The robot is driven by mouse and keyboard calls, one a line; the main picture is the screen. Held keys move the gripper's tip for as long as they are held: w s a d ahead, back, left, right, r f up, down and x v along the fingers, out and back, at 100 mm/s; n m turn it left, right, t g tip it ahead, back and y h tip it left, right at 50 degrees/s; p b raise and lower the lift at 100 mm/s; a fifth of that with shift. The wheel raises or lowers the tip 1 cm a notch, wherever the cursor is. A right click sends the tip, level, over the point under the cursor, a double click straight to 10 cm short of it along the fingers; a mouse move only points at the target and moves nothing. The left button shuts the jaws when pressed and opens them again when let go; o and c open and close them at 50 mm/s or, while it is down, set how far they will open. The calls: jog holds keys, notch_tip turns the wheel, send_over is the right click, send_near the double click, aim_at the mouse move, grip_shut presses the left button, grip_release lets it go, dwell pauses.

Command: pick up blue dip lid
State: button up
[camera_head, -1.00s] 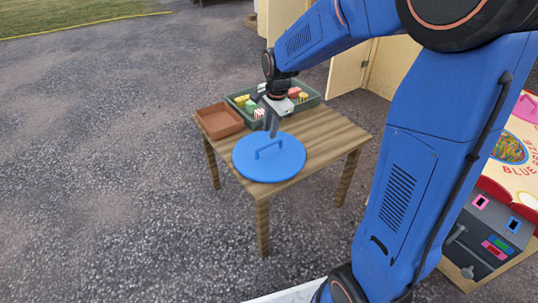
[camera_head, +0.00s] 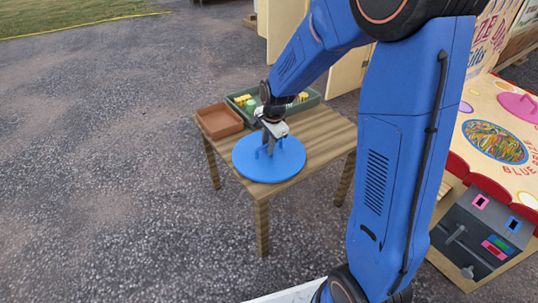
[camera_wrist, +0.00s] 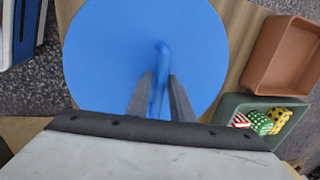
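The blue dip lid (camera_head: 285,168) is a flat round disc with an upright bar handle, lying on the front of the wooden table. My gripper (camera_head: 268,146) is above the lid, its fingers pointing down at the handle. In the wrist view the blue lid (camera_wrist: 105,50) fills the upper middle. My gripper (camera_wrist: 160,96) shows two dark fingers apart, with the handle (camera_wrist: 161,62) between them and narrow gaps on both sides. In the head view my gripper partly hides the handle.
A brown tray (camera_head: 219,121) and a green crate (camera_head: 240,97) with colourful pieces stand at the table's back. The wooden table (camera_head: 325,135) is bare to the right of the lid. A stall counter with a pink lid (camera_head: 518,106) is at the far right.

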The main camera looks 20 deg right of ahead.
grip_shut()
jog(key=shift+r, duration=0.15)
